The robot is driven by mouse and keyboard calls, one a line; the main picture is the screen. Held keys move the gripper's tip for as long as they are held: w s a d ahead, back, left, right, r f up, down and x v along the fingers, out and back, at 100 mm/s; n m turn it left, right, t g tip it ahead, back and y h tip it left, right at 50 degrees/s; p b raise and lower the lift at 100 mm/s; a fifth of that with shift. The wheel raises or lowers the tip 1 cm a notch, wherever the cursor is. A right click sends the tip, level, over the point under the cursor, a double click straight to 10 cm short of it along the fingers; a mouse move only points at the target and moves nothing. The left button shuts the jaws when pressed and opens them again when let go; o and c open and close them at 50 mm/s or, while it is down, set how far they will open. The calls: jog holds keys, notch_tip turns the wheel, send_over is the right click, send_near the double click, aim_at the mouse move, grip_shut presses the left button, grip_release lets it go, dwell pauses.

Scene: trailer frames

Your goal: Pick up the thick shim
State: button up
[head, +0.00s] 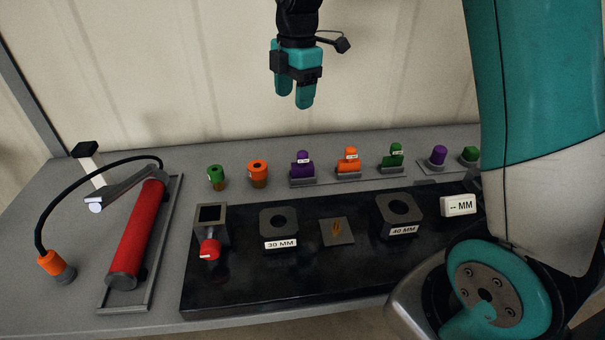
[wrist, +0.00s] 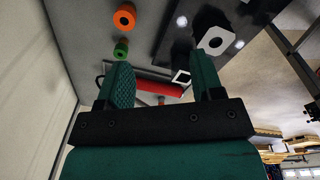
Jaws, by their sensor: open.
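My gripper (head: 294,98) is open and empty, pointing down in the air above the back of the bench. It also shows in the wrist view (wrist: 163,84) with its two teal fingers apart. Three small labelled pieces sit on grey stands at the back: purple (head: 302,167), orange (head: 349,161) and green (head: 392,157). Their labels are too small to read, so I cannot tell which piece, if any, is the thick shim. My gripper is above and behind these pieces, touching none.
A black slab (head: 290,285) carries the 30 MM block (head: 279,237), the 40 MM block (head: 398,225) and a thin plate (head: 336,231). Green (head: 216,177) and orange (head: 258,173) cylinders stand behind the slab. My arm hides the right side.

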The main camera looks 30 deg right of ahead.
jog(key=w+d+f+n, duration=0.3)
jog(key=w+d+f, duration=0.1)
jog(key=w+d, duration=0.1)
send_over(303, 152)
jog(key=shift+h, duration=0.3)
jog(key=f, duration=0.9)
jog(key=shift+s+d+f, duration=0.15)
jog(key=shift+s+f, duration=0.05)
jog(key=shift+f, duration=0.2)
jog(key=shift+w+a+f+p, duration=0.1)
jog(key=shift+f+p, duration=0.1)
jog(key=shift+f, duration=1.45)
jog(key=shift+w+a+f+p, duration=0.1)
jog(key=shift+f+p, duration=0.05)
jog(key=shift+f, duration=1.45)
grip_shut()
